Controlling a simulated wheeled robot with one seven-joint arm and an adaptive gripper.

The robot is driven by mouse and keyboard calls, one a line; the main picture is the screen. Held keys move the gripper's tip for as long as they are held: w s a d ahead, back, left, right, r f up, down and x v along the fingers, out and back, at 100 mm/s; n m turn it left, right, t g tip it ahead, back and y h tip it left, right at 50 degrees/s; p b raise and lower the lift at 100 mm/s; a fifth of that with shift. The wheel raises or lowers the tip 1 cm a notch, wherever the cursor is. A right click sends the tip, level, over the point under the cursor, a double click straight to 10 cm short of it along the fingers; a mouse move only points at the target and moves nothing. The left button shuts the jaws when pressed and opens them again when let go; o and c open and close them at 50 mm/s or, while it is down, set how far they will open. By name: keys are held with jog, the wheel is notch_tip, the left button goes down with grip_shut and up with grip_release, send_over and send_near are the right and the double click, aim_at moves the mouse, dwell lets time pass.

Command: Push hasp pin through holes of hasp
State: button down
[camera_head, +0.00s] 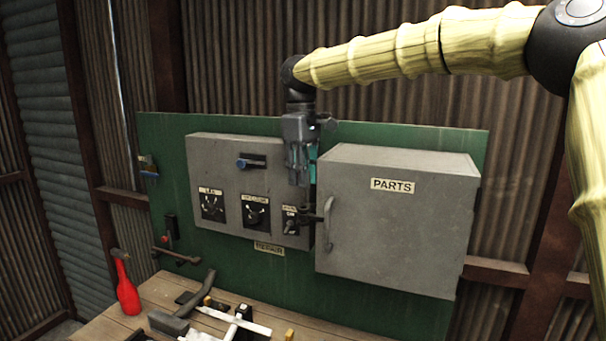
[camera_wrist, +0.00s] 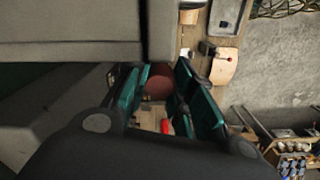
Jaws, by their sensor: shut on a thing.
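My gripper (camera_head: 298,181) hangs fingers down in front of the gap between the grey control box and the PARTS cabinet, above a small dark latch-like piece (camera_head: 313,217) that looks like the hasp. In the wrist view, my gripper's teal fingers (camera_wrist: 158,100) have a rounded reddish-brown thing (camera_wrist: 158,86) showing between them. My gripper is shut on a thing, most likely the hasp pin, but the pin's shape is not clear. The holes of the hasp are too small to make out. The fingertips appear above the hasp and apart from it.
The grey PARTS cabinet (camera_head: 390,225) with a curved handle (camera_head: 328,222) stands close to the right of my gripper. The grey control box (camera_head: 225,180) with knobs is close to the left. A wooden bench (camera_head: 150,292) below holds a hammer (camera_head: 184,312) and other tools.

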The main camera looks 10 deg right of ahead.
aim_at(304, 191)
jog(key=shift+t+b, duration=0.3)
jog(key=shift+b, duration=0.4)
dwell(0.4)
jog(key=shift+s+p, duration=0.1)
jog(key=shift+p, duration=0.25)
dwell(0.5)
jog(key=shift+f, duration=0.4)
dwell(0.7)
jog(key=shift+f+b, duration=0.45)
jog(key=shift+f, duration=1.3)
dwell(2.4)
jog(key=c, duration=1.1)
grip_release()
jog(key=shift+s, duration=0.15)
jog(key=shift+c, duration=0.2)
